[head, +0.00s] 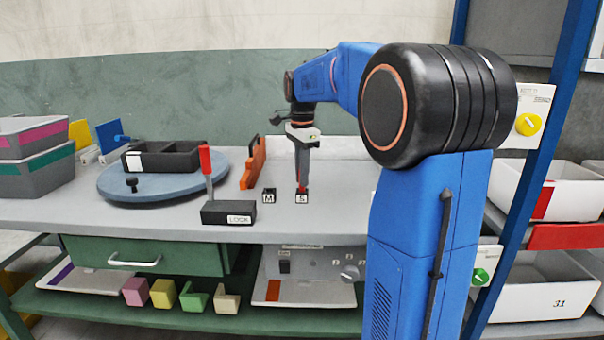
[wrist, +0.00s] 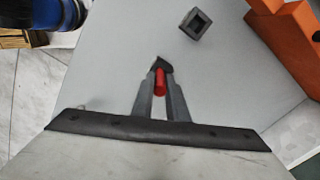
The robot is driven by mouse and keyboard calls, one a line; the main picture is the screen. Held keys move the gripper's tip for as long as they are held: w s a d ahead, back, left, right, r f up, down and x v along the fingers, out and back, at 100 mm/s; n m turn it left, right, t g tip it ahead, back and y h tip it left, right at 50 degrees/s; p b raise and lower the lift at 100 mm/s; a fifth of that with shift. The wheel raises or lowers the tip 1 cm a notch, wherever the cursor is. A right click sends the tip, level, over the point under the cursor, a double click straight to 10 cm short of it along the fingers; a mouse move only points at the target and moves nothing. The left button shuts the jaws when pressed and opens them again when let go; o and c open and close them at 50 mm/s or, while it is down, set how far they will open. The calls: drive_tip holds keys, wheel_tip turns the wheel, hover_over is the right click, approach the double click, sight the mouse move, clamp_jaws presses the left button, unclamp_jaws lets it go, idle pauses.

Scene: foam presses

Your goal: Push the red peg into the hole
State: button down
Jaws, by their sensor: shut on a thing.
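My gripper (head: 302,180) points straight down over the grey table, its fingers shut on the red peg (head: 301,186). The peg's lower end is at the small block marked S (head: 302,198); I cannot tell whether it is in that block's hole or just above it. In the wrist view, the red peg (wrist: 160,82) shows between the fingers (wrist: 161,88). A dark block (wrist: 163,65) is partly hidden behind the fingertips there. The block marked M (head: 268,196) stands to the left of S; a block with an empty square hole (wrist: 195,23) shows in the wrist view.
A black LOCK block (head: 228,213) with a red-topped lever (head: 206,163) stands left of M. An orange bracket (head: 254,162) stands behind M. A blue turntable (head: 115,190) carries a black tray (head: 165,158). The table right of S is clear.

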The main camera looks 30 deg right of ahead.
drive_tip(key=shift+f, duration=0.95)
drive_tip(key=c, duration=1.7)
unclamp_jaws()
drive_tip(key=shift+o, duration=0.2)
wheel_tip(320, 180, up, 17)
drive_tip(key=shift+r, duration=0.15)
